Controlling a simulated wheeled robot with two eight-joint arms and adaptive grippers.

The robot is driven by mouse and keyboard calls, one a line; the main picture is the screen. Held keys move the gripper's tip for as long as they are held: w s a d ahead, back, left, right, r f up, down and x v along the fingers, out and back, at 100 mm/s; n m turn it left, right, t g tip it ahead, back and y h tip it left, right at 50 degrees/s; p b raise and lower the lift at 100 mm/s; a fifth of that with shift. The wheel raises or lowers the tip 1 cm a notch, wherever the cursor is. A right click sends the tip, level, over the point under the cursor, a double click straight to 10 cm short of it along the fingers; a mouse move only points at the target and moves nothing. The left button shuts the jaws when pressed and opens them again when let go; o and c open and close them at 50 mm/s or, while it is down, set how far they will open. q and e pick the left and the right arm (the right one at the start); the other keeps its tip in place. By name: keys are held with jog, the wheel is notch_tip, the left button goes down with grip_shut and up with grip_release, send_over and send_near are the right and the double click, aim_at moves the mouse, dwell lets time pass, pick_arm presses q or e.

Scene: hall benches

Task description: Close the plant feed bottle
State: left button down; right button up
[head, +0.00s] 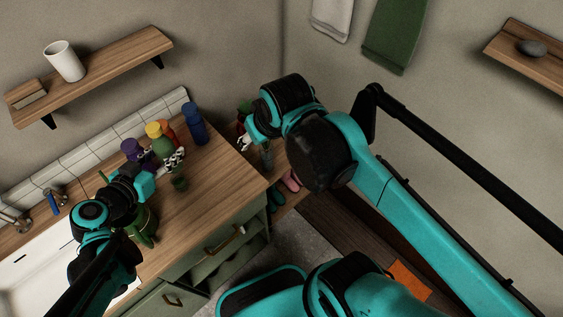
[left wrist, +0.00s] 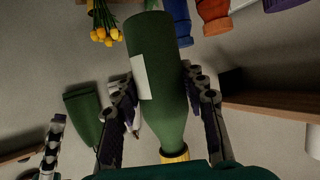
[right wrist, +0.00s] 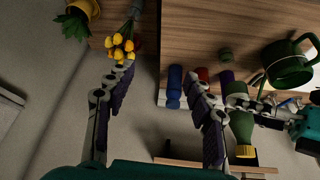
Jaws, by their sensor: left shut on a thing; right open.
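The plant feed bottle (head: 163,147) is green with a yellow neck end, and stands near the back of the wooden counter. In the left wrist view the bottle (left wrist: 158,60) shows a pale label and lies between the fingers. My left gripper (head: 174,160) is shut on it. The bottle (right wrist: 241,125) also shows in the right wrist view. A small dark green round piece (head: 180,183), perhaps its cap, sits on the counter in front of the bottle; it shows in the right wrist view (right wrist: 226,55). My right gripper (right wrist: 156,78) is open and empty, right of the counter in the head view.
Blue (head: 194,124), orange (head: 168,131) and purple (head: 131,149) bottles stand along the tiled back edge. A green watering can (right wrist: 285,68) is near my left arm. Yellow flowers (right wrist: 120,46) are close to one right finger. The counter's front right (head: 225,180) is clear.

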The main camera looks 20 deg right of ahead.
jog(key=s+d+f, duration=0.1)
jog(key=s+f, duration=0.1)
jog(key=f, duration=0.2)
jog(key=s+d+f+m+t, duration=0.1)
jog(key=s+d+f, duration=0.1)
jog(key=f, duration=0.1)
jog(key=shift+s+d+f+m+h, duration=0.3)
jog(key=shift+s+f, duration=0.05)
